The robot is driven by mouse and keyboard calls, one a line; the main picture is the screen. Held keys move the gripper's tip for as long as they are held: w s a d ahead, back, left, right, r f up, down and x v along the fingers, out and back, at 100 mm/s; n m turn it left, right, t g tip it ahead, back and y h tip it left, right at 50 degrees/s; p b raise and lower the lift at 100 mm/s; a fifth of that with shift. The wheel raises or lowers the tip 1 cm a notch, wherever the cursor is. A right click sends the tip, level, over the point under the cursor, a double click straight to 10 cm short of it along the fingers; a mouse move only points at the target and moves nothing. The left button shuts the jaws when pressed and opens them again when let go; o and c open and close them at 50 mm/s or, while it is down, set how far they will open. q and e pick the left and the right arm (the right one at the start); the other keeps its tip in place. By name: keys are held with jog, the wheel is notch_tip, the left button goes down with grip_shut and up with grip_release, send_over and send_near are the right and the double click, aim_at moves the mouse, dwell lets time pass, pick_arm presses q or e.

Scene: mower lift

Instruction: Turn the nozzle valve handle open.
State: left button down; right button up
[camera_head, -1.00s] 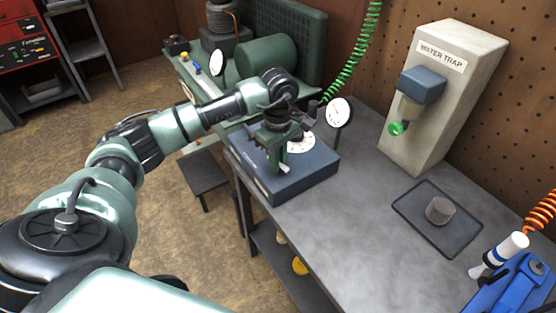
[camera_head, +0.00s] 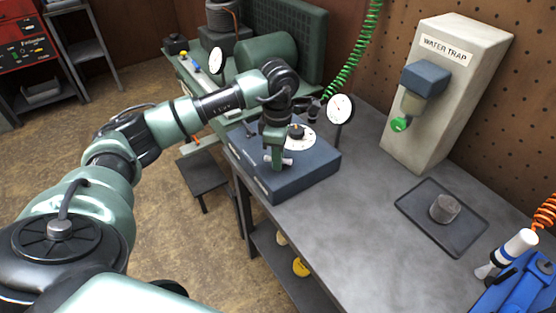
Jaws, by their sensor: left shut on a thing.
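A blue-grey box (camera_head: 307,178) sits on the near left corner of the workbench. On its top are a white dial plate (camera_head: 306,138) and a dark knob (camera_head: 295,131). My left gripper (camera_head: 277,160) comes down over the box, its green fingers shut on a small pale bar that looks like the valve handle (camera_head: 288,161). The bar lies sideways on the front side of the dial plate. The fingers hide its middle, and my wrist hides the left part of the dial. My right gripper is out of view.
A round gauge (camera_head: 340,108) stands behind the box. The grey water trap (camera_head: 432,120) stands at the back. A dark tray (camera_head: 470,232) holds a grey cylinder (camera_head: 445,208). A blue stand (camera_head: 515,288) is at lower right. The bench (camera_head: 365,225) between is clear.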

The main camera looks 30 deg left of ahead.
pick_arm(q)
jog(key=n+b, duration=0.1)
jog(key=n, duration=0.4)
jog(key=shift+n, duration=0.3)
jog(key=n, duration=0.5)
jog(key=shift+n+b, duration=0.3)
jog(key=shift+b, duration=0.1)
jog(key=c, duration=1.5)
grip_release()
jog(key=shift+r, duration=0.1)
notch_tip(320, 180, up, 8)
jog(key=shift+f+b, duration=0.15)
jog(key=shift+b, duration=0.4)
